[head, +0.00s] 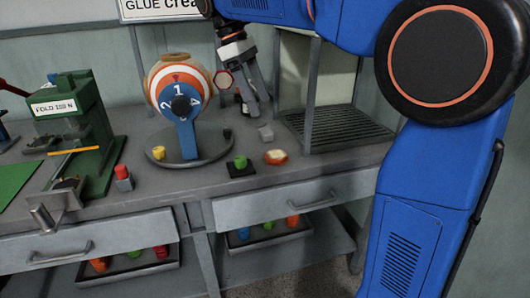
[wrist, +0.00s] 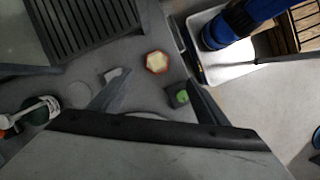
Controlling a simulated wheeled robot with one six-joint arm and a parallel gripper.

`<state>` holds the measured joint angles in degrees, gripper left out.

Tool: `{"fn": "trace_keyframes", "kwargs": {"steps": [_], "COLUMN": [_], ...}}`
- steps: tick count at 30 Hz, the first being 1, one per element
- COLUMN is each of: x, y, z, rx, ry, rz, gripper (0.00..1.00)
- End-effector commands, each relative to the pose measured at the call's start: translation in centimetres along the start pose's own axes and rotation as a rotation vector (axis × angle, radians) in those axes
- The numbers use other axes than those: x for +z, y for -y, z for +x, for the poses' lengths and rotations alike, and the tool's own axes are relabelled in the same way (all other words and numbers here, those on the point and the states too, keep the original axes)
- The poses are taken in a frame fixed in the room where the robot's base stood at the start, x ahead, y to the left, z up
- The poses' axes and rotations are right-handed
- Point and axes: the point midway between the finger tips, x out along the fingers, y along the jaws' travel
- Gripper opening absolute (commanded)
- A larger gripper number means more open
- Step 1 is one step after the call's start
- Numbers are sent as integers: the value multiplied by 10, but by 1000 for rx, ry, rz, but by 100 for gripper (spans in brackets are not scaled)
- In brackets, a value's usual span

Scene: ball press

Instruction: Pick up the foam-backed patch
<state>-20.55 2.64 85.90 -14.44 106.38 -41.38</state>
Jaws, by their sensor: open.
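A small round patch with a red-orange rim and a pale cream middle (head: 275,156), which looks like the foam-backed patch, lies flat on the grey bench near its front edge. In the wrist view the patch (wrist: 157,62) shows beyond the fingertips, roughly between their lines. My gripper (head: 260,106) hangs above the back of the bench, pointing down, apart from the patch. In the wrist view my gripper (wrist: 157,80) has its two grey fingers spread, with nothing held between them.
A green knob on a dark square base (head: 240,163) stands left of the patch. A small grey block (head: 265,132) lies behind it. A slatted booth (head: 340,130) stands at right, a numbered dial (head: 180,90) at left.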

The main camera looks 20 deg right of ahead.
Motion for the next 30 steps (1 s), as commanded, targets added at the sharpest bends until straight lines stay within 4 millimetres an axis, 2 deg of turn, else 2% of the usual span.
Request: {"fn": "trace_keyframes", "kwargs": {"steps": [4, 8, 24, 30], "x": [-12, -14, -10, -9], "y": [-4, -4, -3, -3], "z": [-9, -6, 85, 107], "rx": [-8, -10, -11, -10], "ry": [27, 35, 35, 34], "rz": [-40, -50, -48, -48], "gripper": [69, 69, 69, 69]}}
